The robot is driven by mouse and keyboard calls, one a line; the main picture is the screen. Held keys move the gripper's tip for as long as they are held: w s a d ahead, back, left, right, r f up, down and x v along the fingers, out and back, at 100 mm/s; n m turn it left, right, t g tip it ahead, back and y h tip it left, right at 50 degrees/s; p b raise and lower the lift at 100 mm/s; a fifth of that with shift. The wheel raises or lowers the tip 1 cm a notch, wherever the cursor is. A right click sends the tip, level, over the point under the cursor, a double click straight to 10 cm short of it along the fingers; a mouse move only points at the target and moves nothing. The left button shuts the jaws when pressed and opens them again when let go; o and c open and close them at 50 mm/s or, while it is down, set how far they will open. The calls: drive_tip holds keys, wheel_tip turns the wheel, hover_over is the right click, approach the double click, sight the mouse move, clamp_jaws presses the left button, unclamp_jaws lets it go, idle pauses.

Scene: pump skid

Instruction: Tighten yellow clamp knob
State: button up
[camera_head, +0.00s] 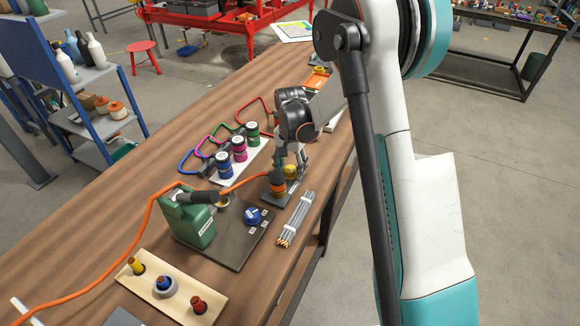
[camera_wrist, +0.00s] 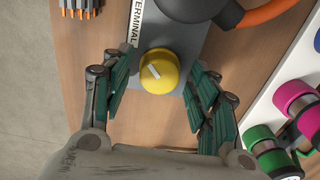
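The yellow clamp knob (camera_wrist: 159,71) is round with a pale slanted mark on top. It sits on a grey block labelled TERMINAL (camera_wrist: 150,28). My gripper (camera_wrist: 160,85) is open, with one green-padded finger on each side of the knob and visible gaps between. In the head view my gripper (camera_head: 292,165) points down over the knob (camera_head: 291,171), which is partly hidden behind the fingers. A dark cylinder with an orange cable (camera_wrist: 262,12) stands beside the knob on the block; the cable also shows in the head view (camera_head: 250,181).
A bundle of grey rods (camera_head: 296,219) lies near the bench edge. A green pump (camera_head: 190,217) stands on a dark plate, left of my gripper. A wooden board (camera_head: 172,288) holds several coloured plugs.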

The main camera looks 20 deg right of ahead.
sight(290, 169)
drive_tip(key=shift+r, duration=0.1)
wheel_tip(290, 169, up, 12)
idle(0.6)
drive_tip(key=s+a+r+n+t, duration=0.2)
drive_tip(key=s+r+n+t, duration=0.25)
drive_tip(key=s+r, duration=0.9)
drive_tip(key=s+f+n+t, duration=0.1)
drive_tip(key=s+n, duration=0.1)
drive_tip(key=s, duration=0.5)
drive_tip(key=s+a+f+n+t, duration=0.1)
drive_tip(key=s+n, duration=0.1)
drive_tip(key=s, duration=0.6)
drive_tip(key=shift+s+a+f+n+t, duration=0.2)
drive_tip(key=shift+s+f+n+t, duration=0.05)
drive_tip(key=shift+f+n+t, duration=0.1)
drive_tip(key=shift+c, duration=0.3)
